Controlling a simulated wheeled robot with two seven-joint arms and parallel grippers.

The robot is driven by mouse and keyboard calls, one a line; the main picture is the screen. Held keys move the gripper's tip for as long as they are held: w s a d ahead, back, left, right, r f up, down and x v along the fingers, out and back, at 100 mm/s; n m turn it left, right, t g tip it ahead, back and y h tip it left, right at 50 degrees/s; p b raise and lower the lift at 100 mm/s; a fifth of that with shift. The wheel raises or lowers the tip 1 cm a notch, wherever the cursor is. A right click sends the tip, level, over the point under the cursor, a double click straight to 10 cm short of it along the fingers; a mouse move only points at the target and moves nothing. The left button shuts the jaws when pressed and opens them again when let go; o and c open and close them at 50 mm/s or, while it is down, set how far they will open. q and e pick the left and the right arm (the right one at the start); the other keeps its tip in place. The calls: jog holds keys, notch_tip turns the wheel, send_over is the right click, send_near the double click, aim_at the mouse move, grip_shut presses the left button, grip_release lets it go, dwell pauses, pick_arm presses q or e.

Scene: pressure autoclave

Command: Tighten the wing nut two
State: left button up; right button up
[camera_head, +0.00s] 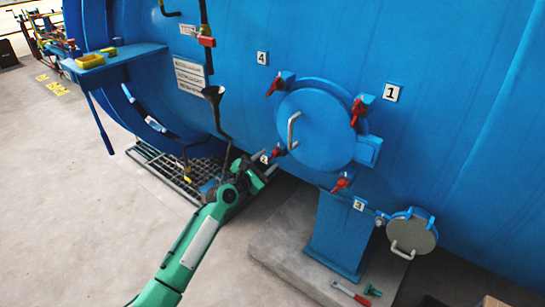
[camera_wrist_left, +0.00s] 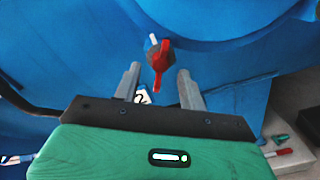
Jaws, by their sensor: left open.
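Wing nut two (camera_head: 277,152) is a red wing nut at the lower left of the round blue hatch (camera_head: 318,130). Its number 2 label (camera_head: 265,158) is beside it. In the left wrist view the red wing nut (camera_wrist_left: 159,60) is upright on a dark hexagonal base, with the 2 label (camera_wrist_left: 141,97) below it. My left gripper (camera_head: 266,167) is just below left of it in the head view. Its two fingers (camera_wrist_left: 159,74) are apart, and the lower wing shows between the tips. I cannot tell whether they touch it. My right gripper is not in view.
Other red wing nuts surround the hatch: by label 4 (camera_head: 263,58), label 1 (camera_head: 392,92) and label 3 (camera_head: 359,205). A handle (camera_head: 292,130) juts from the hatch. A blue pedestal (camera_head: 338,236) stands below. Tools (camera_head: 350,293) lie on the concrete. Open floor is left.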

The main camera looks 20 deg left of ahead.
aim_at(274, 155)
pick_arm(q)
jog(key=shift+x, duration=1.65)
jog(key=shift+c, duration=0.4)
grip_shut()
